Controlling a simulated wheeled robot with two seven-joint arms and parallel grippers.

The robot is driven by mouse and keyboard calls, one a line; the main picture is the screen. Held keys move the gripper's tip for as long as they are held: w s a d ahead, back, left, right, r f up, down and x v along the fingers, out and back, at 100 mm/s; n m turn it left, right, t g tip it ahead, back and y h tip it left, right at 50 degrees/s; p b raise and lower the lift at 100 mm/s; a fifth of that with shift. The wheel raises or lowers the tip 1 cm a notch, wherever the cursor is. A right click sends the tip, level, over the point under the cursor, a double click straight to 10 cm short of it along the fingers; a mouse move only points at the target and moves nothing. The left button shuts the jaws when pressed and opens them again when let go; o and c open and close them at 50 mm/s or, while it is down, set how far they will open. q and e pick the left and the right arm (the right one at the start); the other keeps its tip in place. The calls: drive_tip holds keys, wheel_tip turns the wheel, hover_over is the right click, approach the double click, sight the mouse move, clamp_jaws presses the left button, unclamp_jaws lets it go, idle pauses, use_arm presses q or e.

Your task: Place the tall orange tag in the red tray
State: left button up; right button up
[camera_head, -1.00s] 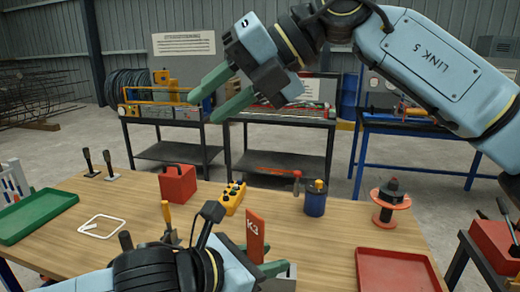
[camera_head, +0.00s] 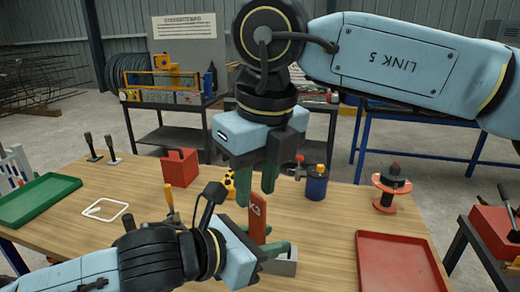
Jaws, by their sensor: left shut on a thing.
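The tall orange tag (camera_head: 257,216), marked K3, stands upright near the front middle of the table. My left gripper (camera_head: 266,248) is low at the tag and shut on its lower part. My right gripper (camera_head: 256,182) hangs just above the tag, fingers pointing down. Its two fingers are apart, with a gap between them. The fingertips are close to the tag's top; I cannot tell whether they touch it. The red tray (camera_head: 396,238) lies flat at the right front of the table and looks empty.
The wood between tag and tray is clear.

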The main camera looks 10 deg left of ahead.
sight(254, 205)
drive_tip(key=shift+w+a+f, duration=0.1)
drive_tip(key=shift+a+f, duration=0.05)
drive_tip(key=shift+f, duration=0.9)
drive_tip(key=shift+w+a+f, duration=0.1)
drive_tip(key=shift+f, duration=0.95)
clamp_jaws()
use_arm(q)
drive_tip(key=o, duration=1)
drive_tip(key=shift+o, duration=0.2)
